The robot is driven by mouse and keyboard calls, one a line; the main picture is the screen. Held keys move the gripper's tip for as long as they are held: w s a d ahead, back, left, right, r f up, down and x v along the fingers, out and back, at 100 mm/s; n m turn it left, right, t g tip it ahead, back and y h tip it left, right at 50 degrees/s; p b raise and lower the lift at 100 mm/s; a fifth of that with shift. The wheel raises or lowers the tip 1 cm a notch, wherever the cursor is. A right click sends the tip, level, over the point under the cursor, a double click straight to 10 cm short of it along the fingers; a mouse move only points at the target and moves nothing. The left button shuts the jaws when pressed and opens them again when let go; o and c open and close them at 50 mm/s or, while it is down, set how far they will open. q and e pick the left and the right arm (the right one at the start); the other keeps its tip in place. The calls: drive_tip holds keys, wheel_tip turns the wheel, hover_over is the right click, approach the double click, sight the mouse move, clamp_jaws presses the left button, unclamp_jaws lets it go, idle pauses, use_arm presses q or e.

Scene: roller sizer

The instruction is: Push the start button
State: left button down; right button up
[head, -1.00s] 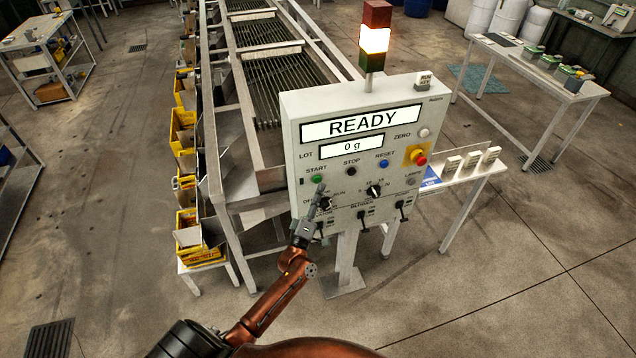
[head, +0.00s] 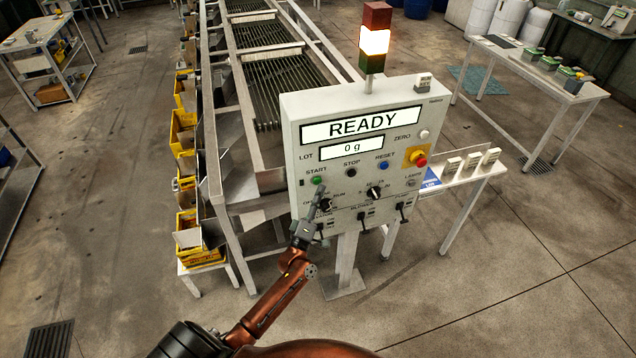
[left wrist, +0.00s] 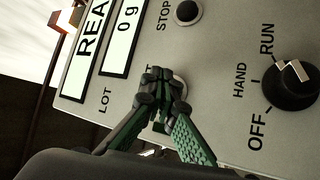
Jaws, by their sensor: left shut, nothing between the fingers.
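The green start button (head: 317,180) is at the left of the button row on the grey control panel (head: 292,150), under the word START. The panel display (head: 362,123) reads READY and the lot display reads 0 g. My left gripper (head: 319,189) is shut and empty, with its tips just below the start button in the head view. In the left wrist view the shut fingertips (left wrist: 160,88) lie over the button's place and hide most of it; a pale ring edge shows beside them. I cannot tell whether they touch it. My right gripper is not in view.
The black stop button (head: 351,172), blue reset button (head: 383,165) and red emergency stop (head: 420,160) are to the right. A black selector knob (head: 325,205) is just below my fingertips. A lit stack light (head: 374,40) stands on top.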

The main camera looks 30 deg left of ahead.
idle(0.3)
use_arm(q)
drive_tip(key=shift+a, duration=0.1)
drive_tip(key=shift+w+a, duration=0.25)
drive_tip(key=shift+w, duration=0.05)
drive_tip(key=shift+w+a+b, duration=0.3)
drive_tip(key=shift+a+b, duration=0.05)
drive_tip(key=shift+a, duration=0.05)
idle(0.9)
drive_tip(key=shift+s+d, duration=0.1)
idle(0.3)
drive_tip(key=shift+s+d+p, duration=0.4)
drive_tip(key=shift+s+d, duration=0.15)
drive_tip(key=shift+d, duration=0.05)
